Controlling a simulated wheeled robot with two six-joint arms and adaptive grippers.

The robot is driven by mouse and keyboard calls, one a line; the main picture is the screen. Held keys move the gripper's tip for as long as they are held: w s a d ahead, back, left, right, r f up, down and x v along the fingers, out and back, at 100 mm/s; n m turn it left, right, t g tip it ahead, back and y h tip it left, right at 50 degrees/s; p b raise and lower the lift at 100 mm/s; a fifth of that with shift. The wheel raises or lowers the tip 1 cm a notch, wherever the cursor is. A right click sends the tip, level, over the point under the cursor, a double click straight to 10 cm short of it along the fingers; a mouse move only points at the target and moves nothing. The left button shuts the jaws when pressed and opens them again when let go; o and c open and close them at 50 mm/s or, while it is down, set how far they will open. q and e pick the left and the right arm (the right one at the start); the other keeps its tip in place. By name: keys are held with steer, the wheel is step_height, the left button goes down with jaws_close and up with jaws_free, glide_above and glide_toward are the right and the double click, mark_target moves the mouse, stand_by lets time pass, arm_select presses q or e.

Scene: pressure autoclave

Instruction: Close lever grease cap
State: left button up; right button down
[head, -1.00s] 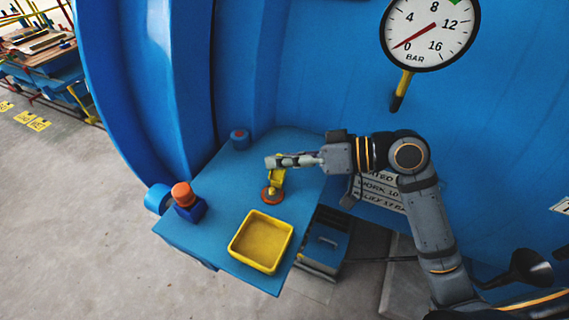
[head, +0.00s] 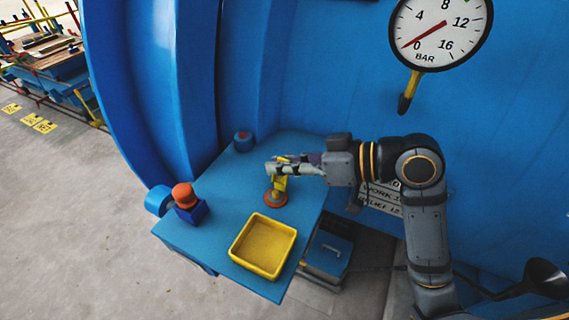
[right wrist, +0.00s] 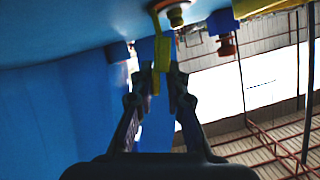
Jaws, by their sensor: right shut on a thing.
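A yellow lever piece (head: 279,185) stands upright on a round orange base (head: 274,197) on the blue table. In the right wrist view the yellow lever (right wrist: 162,50) runs down between my fingertips. My right gripper (head: 277,168) comes in from the right and is shut on the upper part of the lever. Its fingers (right wrist: 160,78) hide part of the lever, so I cannot tell its exact angle. My left gripper is not in view.
A yellow tray (head: 289,264) sits on the table (head: 222,228) in front of the lever. An orange knob on a blue block (head: 190,210) stands at the left edge. A small blue cylinder (head: 243,141) stands behind. The blue vessel wall with a gauge (head: 440,30) rises beyond.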

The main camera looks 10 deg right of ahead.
mark_target(283, 159)
steer(key=c, duration=1.5)
jaws_free()
steer(key=shift+w, duration=0.25)
steer(key=shift+w+f, duration=0.1)
steer(key=shift+w, duration=0.1)
steer(key=shift+s+r, duration=0.15)
steer(key=shift+r, duration=0.05)
step_height(283, 159, up, 10)
steer(key=shift+f, duration=0.2)
